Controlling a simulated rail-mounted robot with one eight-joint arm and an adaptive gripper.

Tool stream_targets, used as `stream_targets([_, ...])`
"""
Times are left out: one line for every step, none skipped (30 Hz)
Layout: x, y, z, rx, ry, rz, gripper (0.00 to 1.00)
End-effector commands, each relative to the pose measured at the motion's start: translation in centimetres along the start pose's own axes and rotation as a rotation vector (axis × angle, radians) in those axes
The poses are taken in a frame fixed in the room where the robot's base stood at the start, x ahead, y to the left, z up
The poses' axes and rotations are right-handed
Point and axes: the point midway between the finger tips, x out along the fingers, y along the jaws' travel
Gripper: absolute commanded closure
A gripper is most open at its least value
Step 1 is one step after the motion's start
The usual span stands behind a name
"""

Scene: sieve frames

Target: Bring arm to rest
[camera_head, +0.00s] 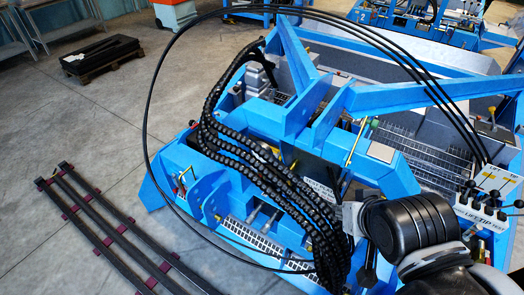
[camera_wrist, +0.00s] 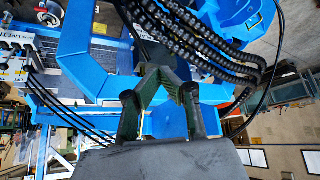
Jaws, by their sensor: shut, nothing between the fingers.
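My gripper (camera_wrist: 163,78) shows in the wrist view, its two dark fingers coming together at the tips with nothing between them. It is in front of a large blue machine (camera_wrist: 85,48) with black hoses. In the head view my black and grey arm reaches in at the lower right, in front of the same blue machine (camera_head: 262,118). The arm there looks close to the thick black cable chains (camera_head: 262,165); I cannot tell whether they touch. The fingers are mostly hidden or too dark to make out in the head view.
A lever panel (camera_head: 484,215) marked "LIFT" and "TIP" stands at the right, near my arm. Thin black hoses arch over the machine. Dark rails (camera_head: 105,222) with red blocks lie on the floor at left. A dark pallet (camera_head: 101,58) lies farther back. Grey floor between is clear.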

Motion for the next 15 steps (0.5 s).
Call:
stream_targets([0.0,0.0,0.0,0.0,0.0,0.0,1.0])
stream_targets([0.1,0.0,0.0,0.0,0.0,0.0,1.0])
stream_targets([0.1,0.0,0.0,0.0,0.0,0.0,1.0])
stream_targets([0.2,0.1,0.0,0.001,0.0,0.001,1.0])
stream_targets([0.4,0.1,-0.1,0.001,0.0,0.001,1.0])
stream_targets([0.6,0.3,-0.3,0.003,-0.001,0.002,1.0])
stream_targets([0.8,0.4,-0.5,0.003,-0.001,0.002,1.0])
stream_targets([1.0,0.6,-0.6,0.004,-0.001,0.002,1.0])
stream_targets([1.3,0.8,-1.0,0.005,-0.002,0.002,1.0])
stream_targets([1.5,1.0,-1.2,0.004,-0.002,0.003,1.0])
stream_targets([1.6,1.2,-1.5,0.005,-0.002,0.003,1.0])
stream_targets([1.7,1.4,-1.9,0.004,-0.002,0.002,1.0])
stream_targets([1.8,1.6,-2.1,0.005,-0.002,0.002,1.0])
stream_targets([1.8,1.8,-2.4,0.003,-0.002,0.002,1.0])
stream_targets([1.8,2.0,-2.7,0.004,-0.001,0.002,1.0])
